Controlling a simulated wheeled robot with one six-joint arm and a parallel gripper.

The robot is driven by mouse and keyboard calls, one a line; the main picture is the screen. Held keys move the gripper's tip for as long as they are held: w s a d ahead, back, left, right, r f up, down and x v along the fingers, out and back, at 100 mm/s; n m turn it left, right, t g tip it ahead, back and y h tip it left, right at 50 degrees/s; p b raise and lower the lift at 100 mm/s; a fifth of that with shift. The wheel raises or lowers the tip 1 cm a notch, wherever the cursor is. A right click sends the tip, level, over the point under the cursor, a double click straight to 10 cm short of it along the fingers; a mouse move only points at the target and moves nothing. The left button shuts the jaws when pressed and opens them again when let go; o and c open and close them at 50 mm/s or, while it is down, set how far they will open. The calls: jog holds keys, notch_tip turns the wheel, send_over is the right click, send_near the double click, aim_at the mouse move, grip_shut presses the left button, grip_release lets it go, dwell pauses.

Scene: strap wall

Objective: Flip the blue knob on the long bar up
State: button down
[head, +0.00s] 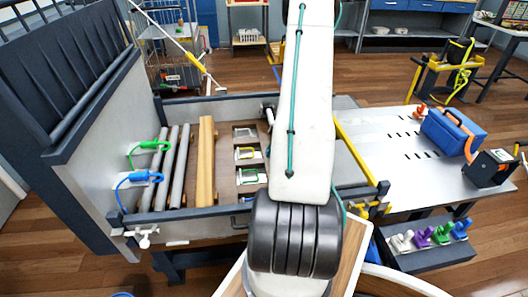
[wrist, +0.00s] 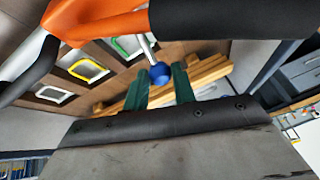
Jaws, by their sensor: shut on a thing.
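The blue knob (wrist: 159,74) shows in the wrist view as a small round ball on the end of a pale metal stem. My gripper (wrist: 163,82) has its two green fingers on either side of the knob, shut on it near the fingertips. The stem runs up from the knob and passes behind an orange and black part. The long bar cannot be made out clearly. In the head view my arm covers my gripper and the knob.
An orange and black bar-like part (wrist: 95,20) crosses the top of the wrist view, close to the camera. Framed slots (wrist: 88,70) and wooden bars (wrist: 207,72) lie behind. In the head view, blue (head: 146,177) and green (head: 152,146) handles hang at the left.

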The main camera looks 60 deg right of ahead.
jog(key=shift+s+d, duration=0.1)
dwell(0.3)
jog(key=c, duration=1.1)
grip_release()
jog(key=shift+c, duration=0.2)
jog(key=v, duration=0.7)
jog(key=shift+s+d+r, duration=0.2)
jog(key=shift+r, duration=0.1)
